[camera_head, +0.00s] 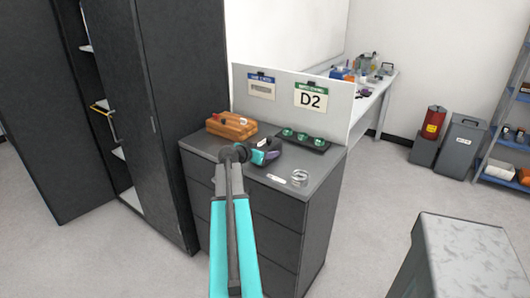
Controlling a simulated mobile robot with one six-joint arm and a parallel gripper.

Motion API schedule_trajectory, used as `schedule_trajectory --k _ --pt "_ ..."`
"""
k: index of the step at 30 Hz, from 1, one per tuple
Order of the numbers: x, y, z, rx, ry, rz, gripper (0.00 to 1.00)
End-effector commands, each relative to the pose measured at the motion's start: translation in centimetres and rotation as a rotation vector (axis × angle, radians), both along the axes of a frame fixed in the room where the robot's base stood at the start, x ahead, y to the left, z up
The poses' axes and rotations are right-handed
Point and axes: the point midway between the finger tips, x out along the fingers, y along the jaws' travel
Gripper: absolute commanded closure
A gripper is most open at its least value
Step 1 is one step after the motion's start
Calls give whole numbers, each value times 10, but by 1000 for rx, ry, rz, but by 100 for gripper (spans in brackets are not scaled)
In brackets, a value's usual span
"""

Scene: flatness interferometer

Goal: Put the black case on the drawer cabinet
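The dark grey drawer cabinet (275,228) stands in the middle, with a grey top. My arm reaches up from the bottom edge to my gripper (266,157), which is over or at the middle of the cabinet top. A small black object (274,147), which looks like the black case, is right at the gripper. The gripper partly covers it. I cannot tell whether it rests on the top or is held, nor whether the fingers are open or shut.
An orange-brown wooden block (231,126), a black tray (316,150) with green-topped pieces and a silver ring (299,178) are on the cabinet top. A tall dark cabinet (165,110) stands left; a grey-topped stand (465,255) is front right.

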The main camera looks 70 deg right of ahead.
Motion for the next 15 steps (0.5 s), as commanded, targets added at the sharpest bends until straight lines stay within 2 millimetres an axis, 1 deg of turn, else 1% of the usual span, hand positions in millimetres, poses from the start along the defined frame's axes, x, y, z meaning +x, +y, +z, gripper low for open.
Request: schedule_trajectory --k 13,14,15 --pt "0 0 -2 -2 0 1 82" --pt "0 0 -3 0 0 1 41" --pt "0 0 -2 0 0 1 34"
